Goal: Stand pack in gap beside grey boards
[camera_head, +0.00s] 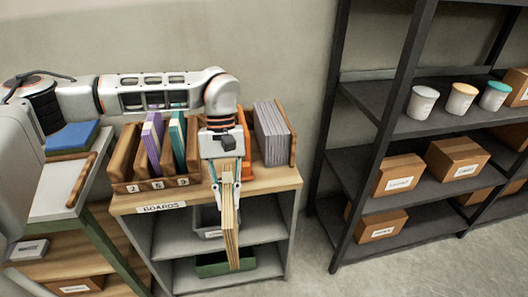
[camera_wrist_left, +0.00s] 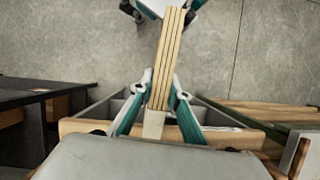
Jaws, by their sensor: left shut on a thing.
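The pack (camera_head: 231,230) is a set of thin tan boards. My left gripper (camera_head: 229,172) is shut on the pack near its upper end and holds it upright in front of the shelf unit. In the left wrist view the fingers of my left gripper (camera_wrist_left: 162,92) press on both sides of the pack (camera_wrist_left: 171,48). The grey boards (camera_head: 271,133) stand on the shelf top, against a wooden upright (camera_head: 293,150) on their right. An orange piece (camera_head: 246,131) stands left of them. My wrist hides part of the space between.
A wooden rack (camera_head: 150,186) with purple boards (camera_head: 152,143) and teal boards (camera_head: 178,140) stands left on the top of the shelf unit (camera_head: 277,180). Grey and green bins sit below. A dark rack (camera_head: 385,110) with boxes and cups stands right.

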